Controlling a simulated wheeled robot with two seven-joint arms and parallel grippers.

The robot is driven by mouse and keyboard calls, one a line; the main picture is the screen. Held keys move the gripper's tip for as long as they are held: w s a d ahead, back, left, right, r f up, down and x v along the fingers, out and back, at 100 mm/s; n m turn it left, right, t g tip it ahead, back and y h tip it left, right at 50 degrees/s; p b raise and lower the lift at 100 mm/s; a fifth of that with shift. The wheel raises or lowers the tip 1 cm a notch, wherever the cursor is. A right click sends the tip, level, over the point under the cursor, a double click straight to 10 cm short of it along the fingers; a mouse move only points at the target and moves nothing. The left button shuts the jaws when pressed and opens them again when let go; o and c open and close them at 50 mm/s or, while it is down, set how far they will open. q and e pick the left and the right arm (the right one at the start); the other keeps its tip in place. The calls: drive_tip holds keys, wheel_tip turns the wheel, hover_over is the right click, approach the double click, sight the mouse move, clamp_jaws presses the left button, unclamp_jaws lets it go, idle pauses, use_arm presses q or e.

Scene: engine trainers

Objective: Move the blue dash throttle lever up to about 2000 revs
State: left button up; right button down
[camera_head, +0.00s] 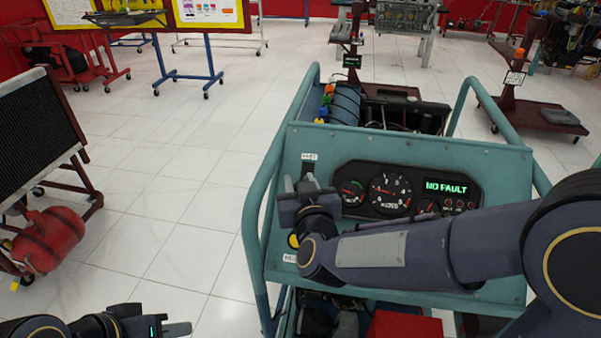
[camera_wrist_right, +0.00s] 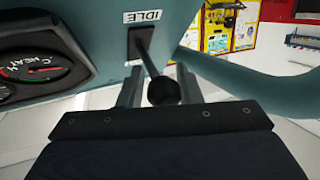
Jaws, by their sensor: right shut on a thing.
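The throttle lever (camera_wrist_right: 151,62) shows in the right wrist view as a dark stalk with a round black knob; no blue shows on it. It comes out of a dark slot beside an IDLE label (camera_wrist_right: 142,17). My right gripper (camera_wrist_right: 160,90) is shut on the lever, with a finger on either side of the knob. In the head view my right gripper (camera_head: 308,192) is at the panel's left side and hides most of the lever. The rev counter (camera_head: 390,193) is in the panel's middle; its reading is too small to tell. My left gripper (camera_head: 155,322) is low at the left, away from the panel.
The teal panel (camera_head: 420,150) sits in a teal tube frame (camera_head: 254,225). A green display (camera_head: 447,187) reads NO FAULT. A yellow button (camera_head: 294,241) is below my right gripper. A radiator stand with a red tank (camera_head: 48,240) is at the left. The tiled floor between is clear.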

drive_tip(key=r+g+p, duration=0.1)
drive_tip(key=p, duration=0.2)
drive_tip(key=g+p, duration=0.1)
drive_tip(key=p, duration=0.2)
drive_tip(key=shift+w+a+r+g, duration=0.2)
drive_tip(key=shift+a+r+g, duration=0.1)
drive_tip(key=shift+r, duration=0.1)
drive_tip(key=shift+d+m+p, duration=0.1)
drive_tip(key=shift+m+p, duration=0.2)
drive_tip(key=shift+p, duration=0.1)
drive_tip(key=shift+w+f+g, duration=0.1)
drive_tip(key=shift+f+g, duration=0.15)
drive_tip(key=shift+g, duration=0.05)
drive_tip(key=shift+f, duration=0.1)
drive_tip(key=c, duration=1.4)
unclamp_jaws()
drive_tip(key=shift+o, duration=1.3)
